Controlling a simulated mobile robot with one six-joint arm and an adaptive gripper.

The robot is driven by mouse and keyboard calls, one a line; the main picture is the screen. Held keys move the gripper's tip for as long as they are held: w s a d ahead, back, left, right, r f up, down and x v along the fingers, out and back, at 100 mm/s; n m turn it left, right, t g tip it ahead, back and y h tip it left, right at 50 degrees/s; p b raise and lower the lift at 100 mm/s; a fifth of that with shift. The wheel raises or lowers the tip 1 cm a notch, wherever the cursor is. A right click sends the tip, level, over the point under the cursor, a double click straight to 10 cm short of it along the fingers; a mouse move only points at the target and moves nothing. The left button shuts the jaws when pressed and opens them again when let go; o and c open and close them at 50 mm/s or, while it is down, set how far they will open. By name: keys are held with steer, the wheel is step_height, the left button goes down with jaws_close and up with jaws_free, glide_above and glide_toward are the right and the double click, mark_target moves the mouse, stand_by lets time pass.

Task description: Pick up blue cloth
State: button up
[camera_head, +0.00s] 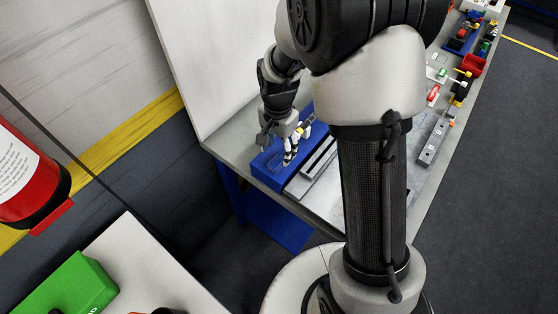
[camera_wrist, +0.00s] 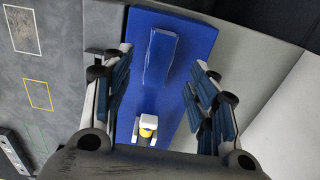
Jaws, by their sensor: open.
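My gripper (camera_wrist: 160,66) is open, with one finger on each side of the cloth and a gap to both. In the head view my gripper (camera_head: 278,143) hangs above the blue mat (camera_head: 268,177) at the table's near left corner. The cloth is hard to tell from the mat there. I cannot tell how high the fingertips are above it.
A small white and yellow item (camera_wrist: 147,127) lies on the mat between my fingers. Grey slotted bars (camera_head: 318,160) lie beside the mat. A white panel (camera_head: 215,60) stands close behind. Several coloured parts crowd the table's far end, with a red bin (camera_head: 473,65).

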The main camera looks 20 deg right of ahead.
mark_target(279, 158)
step_height(279, 158, down, 4)
steer(key=shift+f+b, duration=0.15)
steer(key=shift+b, duration=0.5)
steer(key=shift+c, duration=0.2)
steer(key=c, duration=0.9)
